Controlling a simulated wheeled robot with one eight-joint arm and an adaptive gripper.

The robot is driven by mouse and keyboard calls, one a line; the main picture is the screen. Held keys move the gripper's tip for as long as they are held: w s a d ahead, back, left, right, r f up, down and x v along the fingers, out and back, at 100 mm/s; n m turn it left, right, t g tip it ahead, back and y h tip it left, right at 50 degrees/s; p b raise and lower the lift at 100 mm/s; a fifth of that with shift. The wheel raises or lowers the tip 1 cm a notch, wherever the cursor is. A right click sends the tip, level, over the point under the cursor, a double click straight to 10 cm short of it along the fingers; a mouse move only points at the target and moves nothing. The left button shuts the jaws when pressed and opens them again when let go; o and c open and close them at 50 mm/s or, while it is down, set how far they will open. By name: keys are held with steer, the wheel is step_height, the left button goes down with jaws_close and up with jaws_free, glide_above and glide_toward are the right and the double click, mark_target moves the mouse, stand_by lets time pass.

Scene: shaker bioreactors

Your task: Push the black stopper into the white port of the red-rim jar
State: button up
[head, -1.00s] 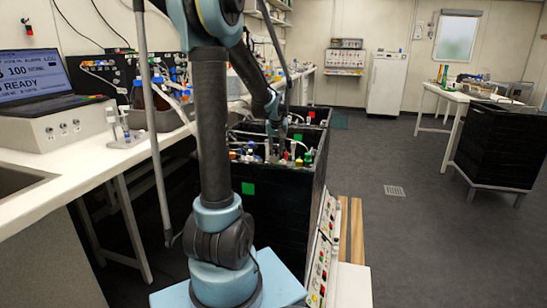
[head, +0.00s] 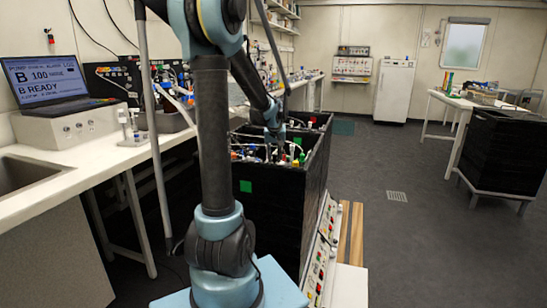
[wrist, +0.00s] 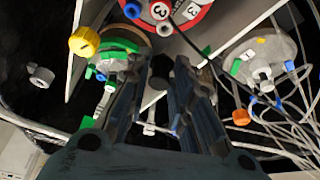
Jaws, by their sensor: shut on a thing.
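In the wrist view the red-rim jar (wrist: 190,22) is at the top centre, cut off by the frame edge, with a number 3 on its lid. A white port (wrist: 160,10) stands up on this lid. My gripper (wrist: 158,75) points up toward the jar from below. It is shut on a dark piece that looks like the black stopper (wrist: 161,70), just short of the red rim in the picture. Whether the stopper touches the jar cannot be told. In the head view my gripper (head: 274,134) is over the black box, and the jar is too small to make out.
A green-rim jar (wrist: 122,45) with a yellow cap (wrist: 84,41) is on the left, and a grey-lidded jar (wrist: 262,55) on the right. Tubes and a black cable run close by. The black box (head: 270,205) stands beside the white bench (head: 95,150).

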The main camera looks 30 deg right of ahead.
mark_target(275, 160)
steer(key=shift+f, duration=0.1)
steer(key=shift+d+f, duration=0.15)
steer(key=shift+f, duration=1.8)
steer(key=shift+s+f, duration=0.1)
steer(key=shift+f, duration=0.95)
stand_by(1.1)
steer(key=o, duration=0.8)
steer(key=v, duration=1.2)
